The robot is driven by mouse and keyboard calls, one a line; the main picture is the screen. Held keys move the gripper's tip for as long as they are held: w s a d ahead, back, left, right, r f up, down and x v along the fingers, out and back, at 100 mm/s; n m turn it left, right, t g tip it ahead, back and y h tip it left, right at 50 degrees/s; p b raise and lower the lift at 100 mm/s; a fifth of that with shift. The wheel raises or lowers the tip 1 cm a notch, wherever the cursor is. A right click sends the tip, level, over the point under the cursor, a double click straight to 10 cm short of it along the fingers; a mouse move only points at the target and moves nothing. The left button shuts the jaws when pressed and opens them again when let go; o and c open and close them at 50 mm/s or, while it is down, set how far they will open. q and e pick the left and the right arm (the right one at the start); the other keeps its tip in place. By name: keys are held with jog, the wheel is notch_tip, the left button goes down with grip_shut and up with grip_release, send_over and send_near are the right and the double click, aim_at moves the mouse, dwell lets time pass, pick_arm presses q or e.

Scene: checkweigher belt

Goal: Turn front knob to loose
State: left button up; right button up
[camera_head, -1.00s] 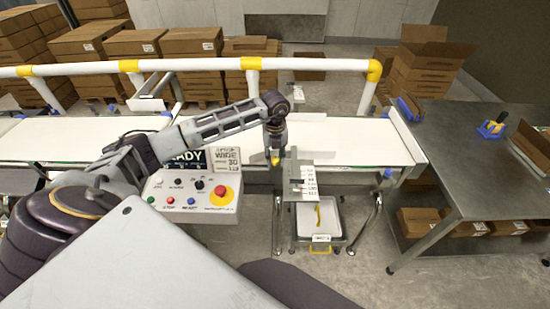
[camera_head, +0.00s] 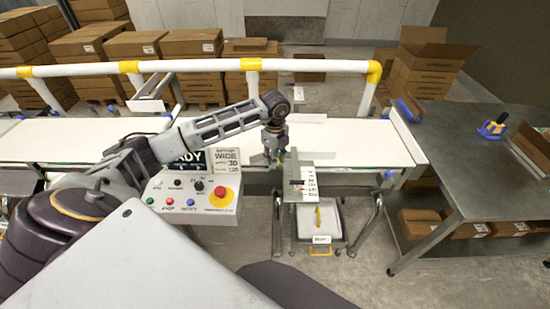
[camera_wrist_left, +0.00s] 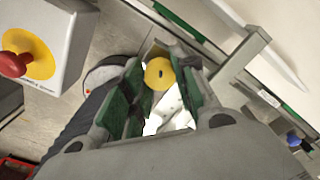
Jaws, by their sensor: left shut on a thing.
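My left gripper (camera_head: 275,157) points down at the near edge of the white belt, just right of the control box. In the left wrist view its green-padded fingers (camera_wrist_left: 152,95) close around a yellow round knob (camera_wrist_left: 158,73) with a dark centre. A white piece (camera_wrist_left: 170,110) shows beside the knob between the fingers; I cannot tell whether it is part of it. In the head view the gripper mostly hides the knob. A metal plate with a printed strip (camera_head: 309,181) is just right of the gripper. The knob's setting is not readable. My right gripper is not in view.
The control box (camera_head: 160,205) with a red stop button (camera_head: 220,192) stands close left of the gripper. A white-and-yellow rail (camera_head: 200,65) runs behind the belt (camera_head: 355,140). A tray (camera_head: 335,222) sits below. A metal table (camera_head: 455,130) stands right.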

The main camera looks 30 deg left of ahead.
pick_arm(q)
jog(key=shift+w+r+n, duration=0.1)
jog(key=shift+n, duration=0.4)
jog(key=o, duration=1.1)
jog(key=shift+c, duration=0.2)
jog(key=shift+r, duration=0.1)
notch_tip(320, 180, up, 12)
jog(key=shift+f, duration=0.2)
dwell(0.5)
